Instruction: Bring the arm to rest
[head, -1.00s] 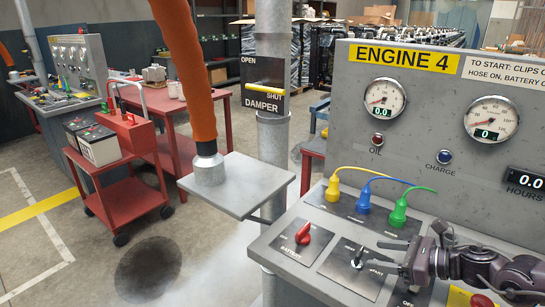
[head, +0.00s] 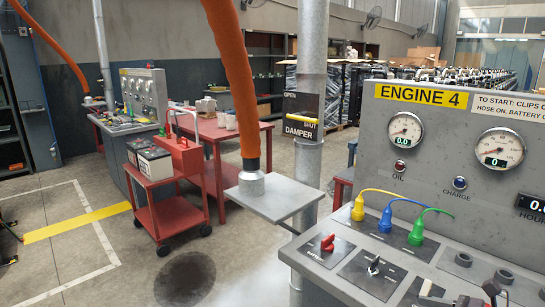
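Part of my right arm and gripper (head: 484,298) shows as dark pieces at the bottom right edge, by the front of the ENGINE 4 panel (head: 430,125). Most of it is cut off by the frame, so I cannot tell whether the fingers are open or hold anything. My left gripper is not in view.
Yellow, blue and green plugs (head: 387,219) stand on the console. An orange hose (head: 236,90) ends on a grey plate (head: 282,199) beside the damper pipe (head: 310,80). A red cart (head: 168,216) carries a battery (head: 151,163). The floor at left is mostly clear.

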